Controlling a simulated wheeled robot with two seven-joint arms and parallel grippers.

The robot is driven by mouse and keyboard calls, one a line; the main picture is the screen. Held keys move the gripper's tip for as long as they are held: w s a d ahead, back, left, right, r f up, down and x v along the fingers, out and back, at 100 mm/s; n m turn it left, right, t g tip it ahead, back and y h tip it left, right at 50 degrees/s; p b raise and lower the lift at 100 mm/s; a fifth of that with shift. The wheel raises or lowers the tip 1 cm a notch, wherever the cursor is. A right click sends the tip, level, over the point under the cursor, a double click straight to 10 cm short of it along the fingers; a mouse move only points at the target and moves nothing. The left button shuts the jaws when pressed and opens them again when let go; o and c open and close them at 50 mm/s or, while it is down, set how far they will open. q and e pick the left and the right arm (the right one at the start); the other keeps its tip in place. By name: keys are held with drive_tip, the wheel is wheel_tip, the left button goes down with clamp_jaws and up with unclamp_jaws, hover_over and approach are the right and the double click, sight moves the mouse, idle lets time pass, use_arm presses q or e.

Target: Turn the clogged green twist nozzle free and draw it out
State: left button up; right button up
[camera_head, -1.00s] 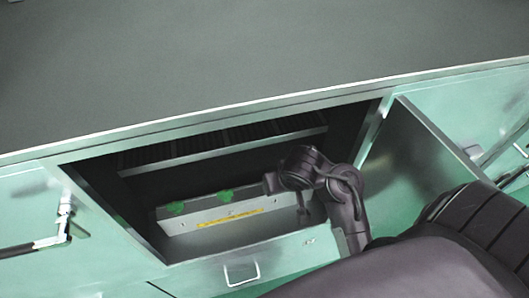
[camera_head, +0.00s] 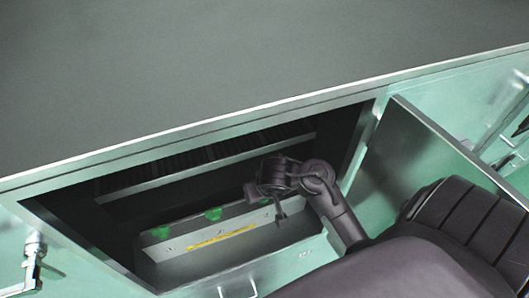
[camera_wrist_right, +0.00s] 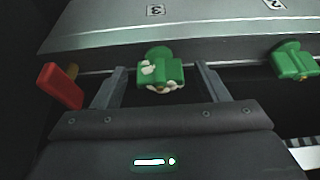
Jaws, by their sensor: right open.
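A green twist nozzle (camera_wrist_right: 160,72) with whitish crust on it sits on the front edge of a grey bar, below a label "3", in the right wrist view. My right gripper (camera_wrist_right: 162,82) is open, with one finger on each side of this nozzle; I cannot tell whether they touch it. A second, clean green nozzle (camera_wrist_right: 292,60) is to the right, near a label "2". In the head view, my right gripper (camera_head: 281,211) is at the bar's right end inside the cabinet. Two green nozzles show left of it, one (camera_head: 213,214) nearer, one (camera_head: 160,232) farther.
A red handle-like part (camera_wrist_right: 60,87) with a brass end lies just left of the left finger. The grey bar (camera_head: 188,236) carries a yellow strip. A slatted shelf (camera_head: 200,166) hangs above it.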

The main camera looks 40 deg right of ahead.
drive_tip(key=c, duration=1.1)
drive_tip(key=shift+o, duration=0.2)
drive_tip(key=shift+r+n+p, duration=0.15)
drive_tip(key=shift+n+p, duration=0.35)
drive_tip(key=shift+p, duration=0.1)
drive_tip(key=shift+n+y+p, duration=1)
drive_tip(key=shift+n+p, duration=1.1)
drive_tip(key=shift+p, duration=0.15)
drive_tip(key=shift+n, duration=0.4)
drive_tip(key=shift+a+n, duration=0.3)
drive_tip(key=shift+a, duration=0.1)
use_arm(q)
drive_tip(key=r, duration=0.5)
drive_tip(key=shift+s+a+r, duration=0.25)
drive_tip(key=shift+s+a, duration=0.05)
drive_tip(key=shift+s, duration=0.05)
use_arm(e)
drive_tip(key=shift+o, duration=0.2)
